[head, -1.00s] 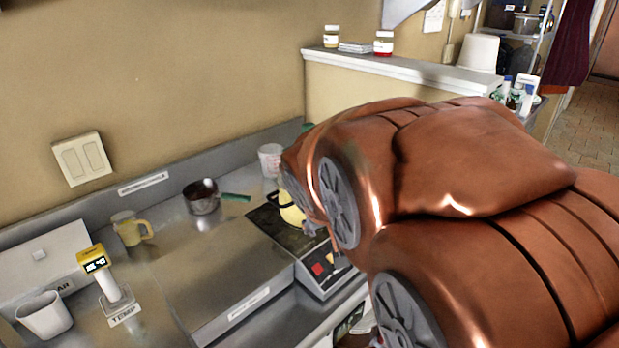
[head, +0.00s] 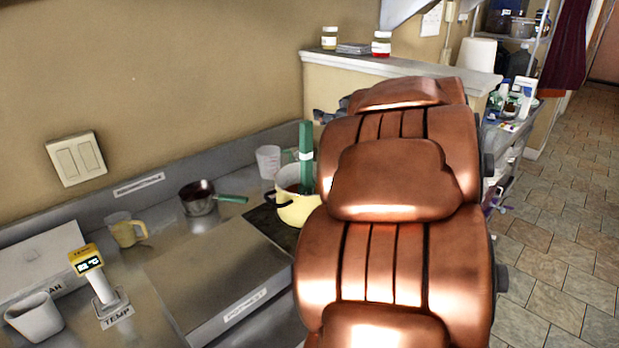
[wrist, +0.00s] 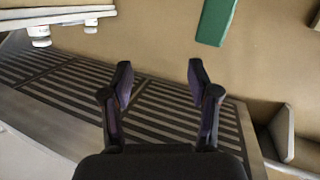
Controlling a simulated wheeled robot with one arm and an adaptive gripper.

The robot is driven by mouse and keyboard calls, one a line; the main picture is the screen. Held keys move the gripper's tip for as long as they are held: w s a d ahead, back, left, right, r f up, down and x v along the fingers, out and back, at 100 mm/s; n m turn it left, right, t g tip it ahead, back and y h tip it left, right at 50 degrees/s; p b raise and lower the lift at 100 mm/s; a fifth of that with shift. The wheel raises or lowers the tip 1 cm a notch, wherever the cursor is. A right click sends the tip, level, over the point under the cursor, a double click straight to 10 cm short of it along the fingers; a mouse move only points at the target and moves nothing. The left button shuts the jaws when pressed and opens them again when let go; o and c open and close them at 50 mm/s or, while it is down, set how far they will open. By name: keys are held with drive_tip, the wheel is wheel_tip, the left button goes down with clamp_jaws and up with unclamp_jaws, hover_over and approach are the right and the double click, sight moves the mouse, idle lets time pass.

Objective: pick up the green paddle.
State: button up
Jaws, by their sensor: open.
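The green paddle (head: 306,155) stands upright in the yellow pot (head: 297,208), its handle rising above the rim with a pale band around it. The pot is on the dark hob at the back of the counter, partly hidden by my arm. In the wrist view, part of the green paddle (wrist: 217,20) shows at the top edge, beyond and to the right of my fingers. My gripper (wrist: 160,72) is open, with nothing between its fingers and apart from the paddle. In the head view my arm hides most of the gripper.
A small saucepan with a green handle (head: 200,198), a measuring jug (head: 268,161) and a yellow mug (head: 124,230) stand on the counter. A thermometer stand (head: 95,275) and a white cup (head: 35,318) are at front left. Jars sit on the ledge (head: 400,68) behind my arm.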

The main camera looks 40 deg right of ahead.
sight(309, 133)
drive_tip(key=a+f+y, duration=0.1)
drive_tip(key=a+f+n+y, duration=0.1)
drive_tip(key=f+y, duration=0.1)
drive_tip(key=a+f+y, duration=0.1)
drive_tip(key=y, duration=0.1)
drive_tip(key=shift+s+a+f+n, duration=0.2)
drive_tip(key=shift+s+n, duration=0.1)
drive_tip(key=shift+n, duration=0.1)
drive_tip(key=shift+w+a+f, duration=0.1)
drive_tip(key=shift+w+f, duration=0.2)
drive_tip(key=shift+w, duration=0.65)
drive_tip(key=shift+w+a+f, duration=0.1)
drive_tip(key=shift+w+f, duration=0.2)
drive_tip(key=shift+w, duration=0.6)
drive_tip(key=shift+w+a+f, duration=0.1)
drive_tip(key=shift+w+f, duration=0.2)
drive_tip(key=shift+w, duration=0.65)
clamp_jaws()
